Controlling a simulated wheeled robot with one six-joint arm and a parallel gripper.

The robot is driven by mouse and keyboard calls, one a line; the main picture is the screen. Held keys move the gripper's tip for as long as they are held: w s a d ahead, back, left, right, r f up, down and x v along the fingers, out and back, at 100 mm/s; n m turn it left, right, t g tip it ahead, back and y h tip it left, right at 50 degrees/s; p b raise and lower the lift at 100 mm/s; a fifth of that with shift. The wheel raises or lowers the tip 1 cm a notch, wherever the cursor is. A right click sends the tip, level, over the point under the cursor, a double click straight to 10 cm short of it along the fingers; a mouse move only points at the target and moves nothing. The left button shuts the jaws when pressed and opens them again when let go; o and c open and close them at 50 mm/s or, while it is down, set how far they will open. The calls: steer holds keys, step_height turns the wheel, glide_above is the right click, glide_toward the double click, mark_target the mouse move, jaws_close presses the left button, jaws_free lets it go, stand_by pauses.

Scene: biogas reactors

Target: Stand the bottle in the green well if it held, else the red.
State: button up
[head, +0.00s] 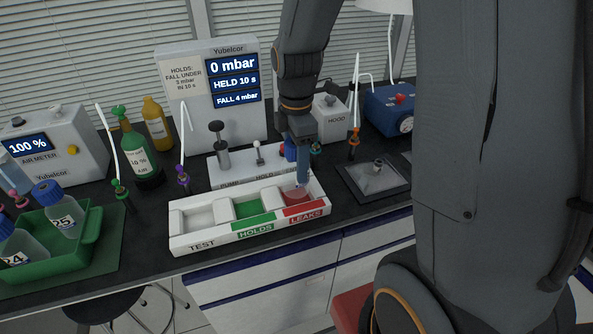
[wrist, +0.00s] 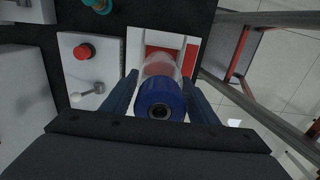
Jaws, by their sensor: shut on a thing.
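My gripper (head: 303,172) is shut on a clear bottle with a blue cap (wrist: 160,98); the fingers flank it in the wrist view. The bottle's clear body (wrist: 160,65) is over or in the red well (wrist: 187,62), marked LEAKS (head: 306,209). I cannot tell whether its base touches the well floor. The green well (head: 252,208), marked HOLDS, is empty, as is the white TEST well (head: 197,217). The display (head: 233,79) reads 0 mbar, HELD 10 s, FALL 4 mbar. The card (head: 184,79) says HOLDS: fall under 3 mbar in 10 s.
A green crate (head: 92,238) at left holds bottles 24 and 25 (head: 65,222). The pump base with its lever (head: 258,153) stands behind the wells. A red button (wrist: 83,52) is left of the well in the wrist view. A glass-topped plate (head: 373,182) lies right.

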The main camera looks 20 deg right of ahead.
steer(key=shift+f+p, duration=0.35)
steer(key=shift+f, duration=1.35)
steer(key=shift+f, duration=0.15)
steer(key=o, duration=1.2)
step_height(320, 180, up, 12)
steer(key=b, duration=0.2)
steer(key=shift+r+b, duration=0.2)
steer(key=shift+b, duration=0.2)
